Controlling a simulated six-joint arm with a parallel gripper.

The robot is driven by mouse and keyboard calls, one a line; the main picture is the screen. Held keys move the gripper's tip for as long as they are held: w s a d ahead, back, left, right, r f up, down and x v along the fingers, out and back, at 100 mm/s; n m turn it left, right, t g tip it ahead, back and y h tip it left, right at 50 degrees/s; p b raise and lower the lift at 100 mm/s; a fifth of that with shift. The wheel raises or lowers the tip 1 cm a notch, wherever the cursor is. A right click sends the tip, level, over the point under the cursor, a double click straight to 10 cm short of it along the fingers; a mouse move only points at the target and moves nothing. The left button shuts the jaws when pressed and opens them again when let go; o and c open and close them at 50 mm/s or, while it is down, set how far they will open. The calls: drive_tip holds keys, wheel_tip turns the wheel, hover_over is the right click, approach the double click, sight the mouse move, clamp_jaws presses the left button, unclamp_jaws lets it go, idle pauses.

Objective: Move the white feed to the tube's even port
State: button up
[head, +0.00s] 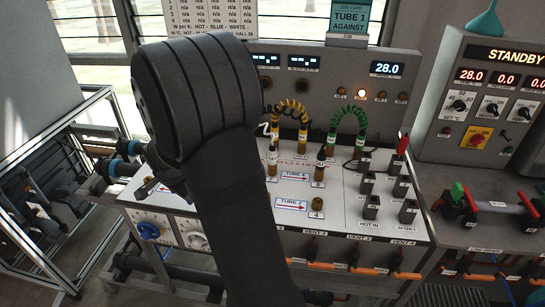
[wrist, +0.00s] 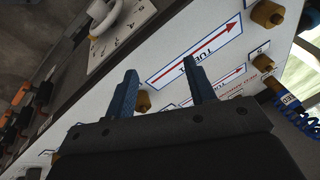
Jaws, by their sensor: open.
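I cannot tell which lead is the white feed. A bare brass port (head: 317,207) marked 4 sits nearer the front edge. In the wrist view, my gripper (wrist: 157,78) is open and empty above the panel. A brass port (wrist: 143,101) shows between its blue fingers, closer to the left one. A tube arrow (wrist: 200,50) lies beyond them. My arm hides part of the panel and my gripper in the head view.
A blue coiled cord (wrist: 297,122) shows at the wrist view's right. The job card (head: 350,22) reads TUBE 1.

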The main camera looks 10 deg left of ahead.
drive_tip(key=w+d+r+n, duration=0.1)
drive_tip(key=w+n, duration=0.1)
drive_tip(key=w+d+r+n, duration=0.1)
drive_tip(key=w+n, duration=0.1)
drive_tip(key=w+d+n, duration=0.1)
drive_tip(key=w, duration=0.1)
drive_tip(key=shift+w+d+r+n+h, duration=0.3)
drive_tip(key=shift+d+r+n, duration=0.05)
drive_tip(key=shift+r+n, duration=0.05)
drive_tip(key=w+d+r+n+g, duration=0.1)
drive_tip(key=w+d+r+n, duration=0.2)
drive_tip(key=w+d+n, duration=0.5)
wheel_tip(320, 180, up, 5)
drive_tip(key=n+g+h, duration=0.1)
drive_tip(key=n+g, duration=0.1)
drive_tip(key=n, duration=1.4)
hover_over(272, 149)
drive_tip(key=shift+s+a+f, duration=0.1)
drive_tip(key=shift+s+a, duration=0.1)
drive_tip(key=shift+a, duration=0.1)
drive_tip(key=shift+w+d+n, duration=0.1)
drive_tip(key=shift+d+n, duration=0.3)
drive_tip(key=shift+n, duration=0.3)
drive_tip(key=shift+f, duration=4.85)
clamp_jaws()
